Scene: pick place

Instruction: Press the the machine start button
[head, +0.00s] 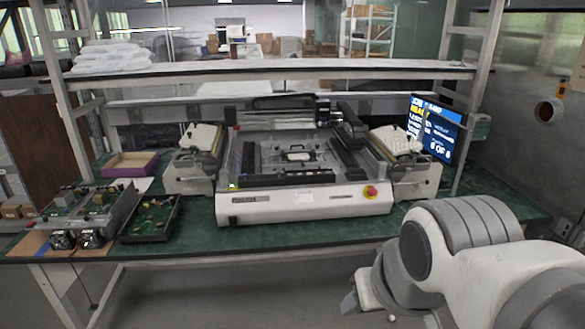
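The machine (290,205) is a wide white and grey unit on the green bench top, with an open frame and a gantry over it. A small green-lit button (232,186) shows at its front left corner. A red round button on a yellow base (370,192) sits at its front right. Neither carries a label I can read. My arm enters from the lower right, and my gripper (352,301) is low in front of the bench, to the right of and below the machine's front. It touches nothing visible. Its fingers are too small and turned away to show their opening.
The green bench (200,215) carries circuit boards (150,218) and a purple tray (130,164) at left. Feeder units flank the machine. A monitor (433,128) stands at right. A shelf (270,70) crosses above. The space in front of the machine is clear.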

